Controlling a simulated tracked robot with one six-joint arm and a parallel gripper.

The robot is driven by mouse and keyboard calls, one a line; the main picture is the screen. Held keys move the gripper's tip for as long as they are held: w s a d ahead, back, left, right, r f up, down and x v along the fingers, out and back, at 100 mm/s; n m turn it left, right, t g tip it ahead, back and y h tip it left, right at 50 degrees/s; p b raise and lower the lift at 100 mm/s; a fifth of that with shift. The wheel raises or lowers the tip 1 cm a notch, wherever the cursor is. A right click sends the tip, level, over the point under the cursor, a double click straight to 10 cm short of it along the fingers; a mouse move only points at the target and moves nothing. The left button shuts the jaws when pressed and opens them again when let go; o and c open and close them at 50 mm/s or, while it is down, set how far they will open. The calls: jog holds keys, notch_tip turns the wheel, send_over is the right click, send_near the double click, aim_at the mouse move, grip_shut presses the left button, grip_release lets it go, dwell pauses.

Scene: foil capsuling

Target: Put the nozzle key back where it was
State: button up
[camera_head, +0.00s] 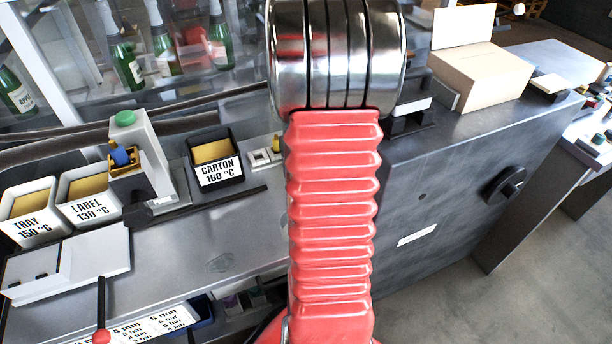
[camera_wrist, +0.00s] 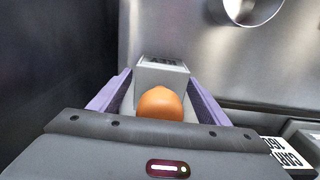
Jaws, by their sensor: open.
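In the wrist view an orange rounded knob (camera_wrist: 160,103), which I take to be the nozzle key's handle, sits between the two purple fingers of my gripper (camera_wrist: 158,75). The fingers are open, one on each side of the knob. Just beyond it is a grey block (camera_wrist: 163,73) with a label that reads KEY, upside down in this view. The knob stands against or in this block; the exact seating and the rest of the key are hidden. In the head view my red arm covers the gripper, the key and the block.
A cardboard box (camera_head: 480,77) sits on the right machine top. A dark wall (camera_wrist: 50,70) is close in the wrist view.

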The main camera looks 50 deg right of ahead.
notch_tip(320, 180, up, 12)
jog(key=shift+r, duration=0.1)
dwell(0.5)
dwell(0.6)
jog(key=w+a+r+n+t+h, duration=0.1)
jog(key=w+a+r+n, duration=0.15)
jog(key=a, duration=0.75)
jog(key=w+a+r+n+t, duration=0.15)
jog(key=a+r, duration=0.25)
jog(key=a, duration=0.6)
jog(key=s+a+n+t+y, duration=0.1)
jog(key=s+a, duration=0.5)
jog(key=a, duration=1)
jog(key=shift+s+a+n+t, duration=0.15)
jog(key=shift+a+n+t, duration=0.35)
jog(key=shift+t, duration=0.55)
jog(key=shift+d+f, duration=0.1)
jog(key=shift+d, duration=0.05)
